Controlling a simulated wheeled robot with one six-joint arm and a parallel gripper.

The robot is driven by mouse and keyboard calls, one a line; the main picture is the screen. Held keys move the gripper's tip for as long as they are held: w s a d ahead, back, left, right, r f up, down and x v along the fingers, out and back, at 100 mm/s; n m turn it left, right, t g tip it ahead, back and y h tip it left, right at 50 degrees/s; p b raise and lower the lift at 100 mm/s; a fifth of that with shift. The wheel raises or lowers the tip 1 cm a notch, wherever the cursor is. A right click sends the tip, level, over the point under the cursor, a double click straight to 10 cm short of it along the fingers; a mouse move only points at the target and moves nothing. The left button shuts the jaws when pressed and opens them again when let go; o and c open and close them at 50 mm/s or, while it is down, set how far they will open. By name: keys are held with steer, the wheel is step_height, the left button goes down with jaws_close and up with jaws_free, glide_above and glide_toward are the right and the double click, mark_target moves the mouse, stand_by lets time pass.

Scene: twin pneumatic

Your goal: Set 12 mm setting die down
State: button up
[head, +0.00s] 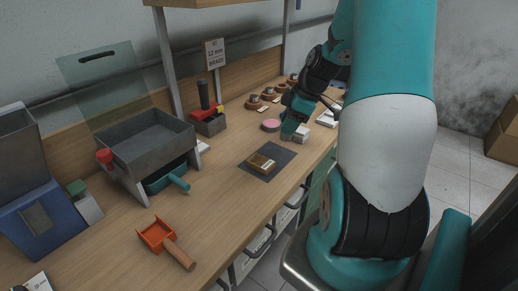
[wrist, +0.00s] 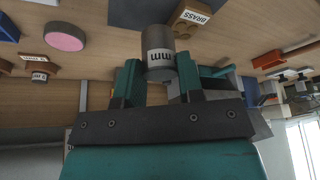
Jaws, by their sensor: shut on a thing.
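My gripper (wrist: 162,82) is shut on a grey cylindrical die (wrist: 160,40) with a white band; only "mm" reads on the band. The die sits upright in the picture between the teal fingers and appears clear of the bench. In the head view my gripper (head: 290,132) is over the bench's right part, beside the pink disc (head: 271,125); the die cannot be made out there. Several brown die holders (head: 254,103) with small labels stand along the back of the bench. One holder (wrist: 36,60) shows at the left of the wrist view; its label is unclear.
A brown tray with a BRASS label (head: 262,162) lies on a dark mat (head: 283,153). A sign (head: 214,54) reads 12 mm BRASS. A red-topped press (head: 208,118), grey hopper (head: 146,138) and orange scoop (head: 158,236) stand left. The bench front is mostly clear.

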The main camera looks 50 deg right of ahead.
steer(key=w+d+r+n+p, duration=0.1)
steer(key=w+r+p, duration=0.15)
steer(key=r, duration=0.35)
steer(key=w+d+r+p, duration=0.1)
steer(key=r+p, duration=0.3)
steer(key=r, duration=0.3)
steer(key=f+p, duration=0.1)
steer(key=f, duration=0.9)
steer(key=f+p, duration=0.2)
steer(key=f, duration=0.8)
steer(key=shift+w+a+f, duration=0.1)
steer(key=shift+w+a, duration=0.05)
steer(key=shift+a, duration=0.05)
steer(key=shift+f, duration=0.15)
steer(key=o, duration=1.1)
